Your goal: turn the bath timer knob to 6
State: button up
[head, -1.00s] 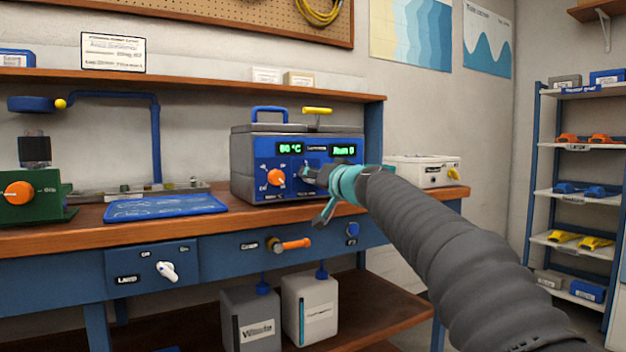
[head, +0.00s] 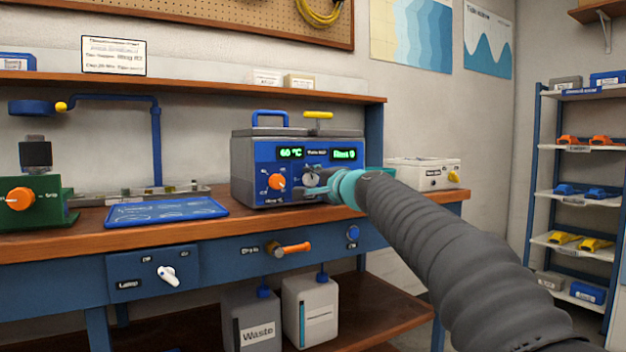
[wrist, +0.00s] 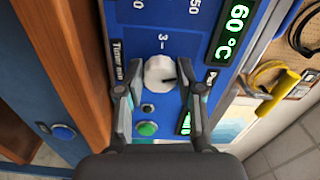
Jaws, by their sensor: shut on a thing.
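The bath (head: 345,186) is a blue-fronted unit on the bench with two green displays. Its timer knob (wrist: 158,71) is a pale round knob on the blue panel, beside the label "Timer min" and a mark "3" in the wrist view. In the head view my gripper (head: 318,187) covers most of the knob, and other scale marks are hidden.
An orange knob (head: 277,182) sits left of the timer knob. A green button (wrist: 147,129) is close to my fingers. A blue tray (head: 165,209) lies left of the bath, and a white box (head: 428,172) stands to its right.

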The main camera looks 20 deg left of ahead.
jog(key=shift+m+p, duration=0.35)
jog(key=shift+m, duration=1.35)
jog(key=o, duration=1.2)
jog(key=shift+c, duration=0.2)
jog(key=shift+d, duration=0.1)
jog(key=v, duration=1.2)
